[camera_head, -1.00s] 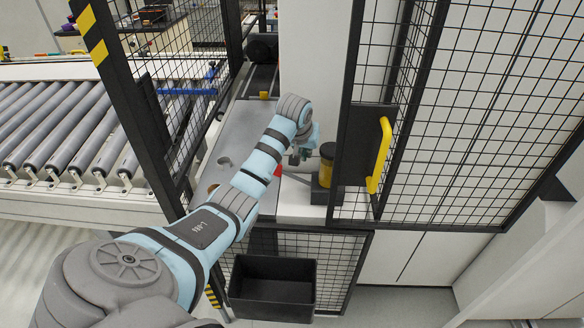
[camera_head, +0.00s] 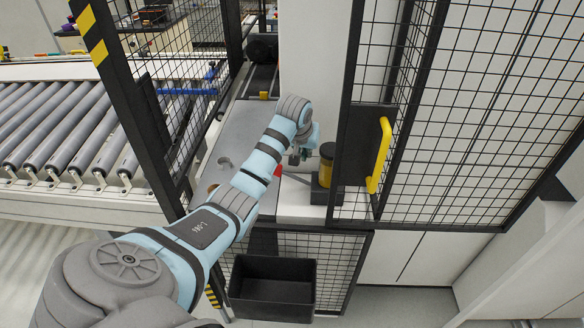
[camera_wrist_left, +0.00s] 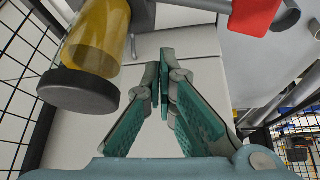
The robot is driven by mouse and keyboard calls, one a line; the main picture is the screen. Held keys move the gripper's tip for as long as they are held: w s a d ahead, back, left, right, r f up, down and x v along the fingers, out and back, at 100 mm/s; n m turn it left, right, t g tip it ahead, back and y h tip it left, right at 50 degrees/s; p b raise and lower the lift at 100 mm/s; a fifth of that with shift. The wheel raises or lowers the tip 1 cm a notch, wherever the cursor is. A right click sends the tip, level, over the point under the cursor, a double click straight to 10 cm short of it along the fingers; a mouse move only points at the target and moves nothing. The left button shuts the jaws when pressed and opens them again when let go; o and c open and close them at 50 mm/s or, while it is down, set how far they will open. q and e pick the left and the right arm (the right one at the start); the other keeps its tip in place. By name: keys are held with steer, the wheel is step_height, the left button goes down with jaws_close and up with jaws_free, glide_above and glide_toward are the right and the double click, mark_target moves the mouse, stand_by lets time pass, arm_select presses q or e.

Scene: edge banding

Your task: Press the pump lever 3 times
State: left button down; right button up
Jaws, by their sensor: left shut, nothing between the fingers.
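The pump has an amber cylinder (camera_head: 326,172) with a dark cap and stands at the right end of the grey worktop. Its grey lever (camera_head: 297,184) reaches left and has a red tip (camera_head: 277,171). My left gripper (camera_head: 298,157) is above and behind the lever, and its fingers are small and partly hidden here. The left wrist view shows its teal fingers (camera_wrist_left: 160,75) shut together with nothing between them. The amber cylinder (camera_wrist_left: 100,32) is at upper left there, and the red tip (camera_wrist_left: 255,14) at the top right. I see no clear contact between fingers and lever. My right gripper is out of view.
A black mesh fence (camera_head: 470,120) and a panel with a yellow handle (camera_head: 380,155) stand close right of the pump. A roller conveyor (camera_head: 60,130) is at left behind a fence post. A black bin (camera_head: 272,290) sits below the worktop.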

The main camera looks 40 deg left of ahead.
mark_target(302, 230)
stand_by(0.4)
